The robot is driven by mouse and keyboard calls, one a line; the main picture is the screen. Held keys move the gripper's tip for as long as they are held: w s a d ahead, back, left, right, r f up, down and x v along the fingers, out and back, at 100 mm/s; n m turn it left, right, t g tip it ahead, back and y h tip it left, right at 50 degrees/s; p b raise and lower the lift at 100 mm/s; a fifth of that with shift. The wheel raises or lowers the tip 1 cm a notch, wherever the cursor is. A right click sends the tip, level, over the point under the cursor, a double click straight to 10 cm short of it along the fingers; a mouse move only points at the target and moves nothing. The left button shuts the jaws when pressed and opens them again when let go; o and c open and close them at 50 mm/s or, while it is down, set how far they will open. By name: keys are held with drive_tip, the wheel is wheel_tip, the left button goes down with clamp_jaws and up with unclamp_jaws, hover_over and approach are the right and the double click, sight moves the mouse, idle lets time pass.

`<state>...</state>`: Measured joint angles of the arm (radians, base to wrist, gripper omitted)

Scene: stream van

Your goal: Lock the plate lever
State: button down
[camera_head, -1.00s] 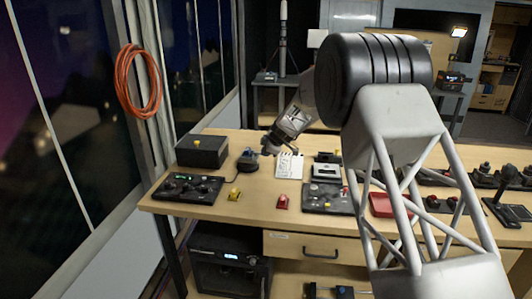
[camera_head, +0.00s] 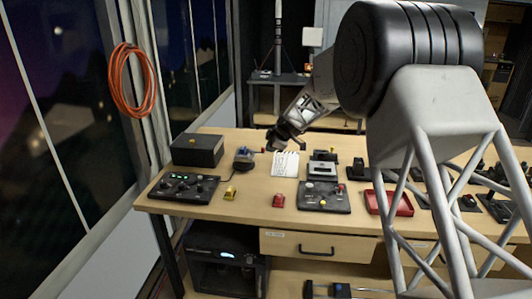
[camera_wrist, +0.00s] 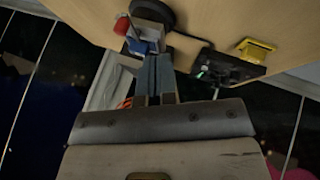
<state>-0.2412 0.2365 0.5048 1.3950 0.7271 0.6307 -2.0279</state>
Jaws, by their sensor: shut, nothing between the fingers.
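The plate lever is not clear to me. The likeliest part is a red knob (camera_wrist: 122,26) on a small device with a blue and pale block (camera_wrist: 142,42), close ahead of my fingers in the wrist view. That device is next to a dark round unit (camera_wrist: 153,12), which shows in the head view (camera_head: 243,160) on the table's left half. My gripper (camera_wrist: 155,58) is shut and empty, its fingertips just short of the blue block. I cannot tell whether they touch. In the head view my gripper (camera_head: 275,146) is low above the table's back, right of the round unit.
A black box (camera_head: 197,150) stands at the left. A control panel (camera_head: 184,188), a yellow piece (camera_head: 230,193), a red piece (camera_head: 278,201) and another panel (camera_head: 323,197) lie along the front. White notes (camera_head: 285,165) lie near my gripper. A red tray (camera_head: 390,204) is farther right.

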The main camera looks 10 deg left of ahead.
drive_tip(key=shift+w+v, duration=0.2)
drive_tip(key=shift+v, duration=2.15)
drive_tip(key=shift+d, duration=0.2)
drive_tip(key=s+d+r+m+h, duration=0.1)
drive_tip(key=s+d+r+m, duration=0.3)
drive_tip(key=s, duration=0.6)
drive_tip(key=s+d+r+m+h, duration=0.15)
drive_tip(key=s+d+r, duration=0.25)
drive_tip(key=s+d, duration=0.4)
drive_tip(key=s+d+r+m, duration=0.4)
drive_tip(key=s, duration=0.7)
drive_tip(key=s+d+f+m+h, duration=0.1)
drive_tip(key=s+d+m, duration=0.2)
drive_tip(key=s, duration=0.8)
drive_tip(key=s+d+f+m+g+h, duration=0.1)
drive_tip(key=s+d+m, duration=0.3)
drive_tip(key=s, duration=0.7)
drive_tip(key=s+d+f+m+h, duration=0.1)
drive_tip(key=s+d+f+m, duration=0.2)
drive_tip(key=s, duration=0.8)
drive_tip(key=shift+s+d+m+g, duration=0.2)
drive_tip(key=shift+d+m+g, duration=0.15)
drive_tip(key=shift+d, duration=0.55)
